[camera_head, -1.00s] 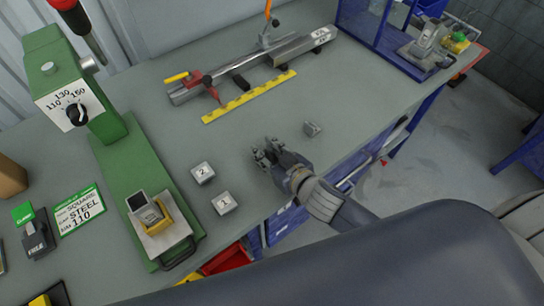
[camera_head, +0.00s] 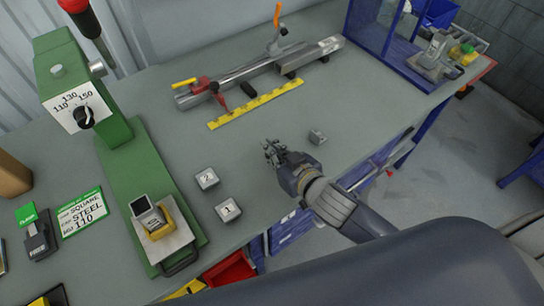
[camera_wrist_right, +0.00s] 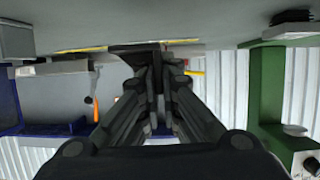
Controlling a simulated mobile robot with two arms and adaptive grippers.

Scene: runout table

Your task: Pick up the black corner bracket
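A small black piece (camera_head: 249,90) lies between the metal bar and the yellow ruler in the head view. It looks like the corner bracket, but its shape is too small to be sure. My right gripper (camera_head: 272,152) is above the near part of the table, well apart from that piece. In the right wrist view its fingers (camera_wrist_right: 160,75) run close together. A dark flat shape (camera_wrist_right: 125,52) shows at their tips, and I cannot tell whether it is held or lies beyond. My left gripper is not in view.
The metal bar (camera_head: 265,72) and yellow ruler (camera_head: 255,104) lie at the back. Numbered blocks (camera_head: 207,179) (camera_head: 228,211) sit left of my gripper, and a small grey block (camera_head: 317,137) sits right. A green press (camera_head: 135,180) stands at the left. The table between ruler and gripper is clear.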

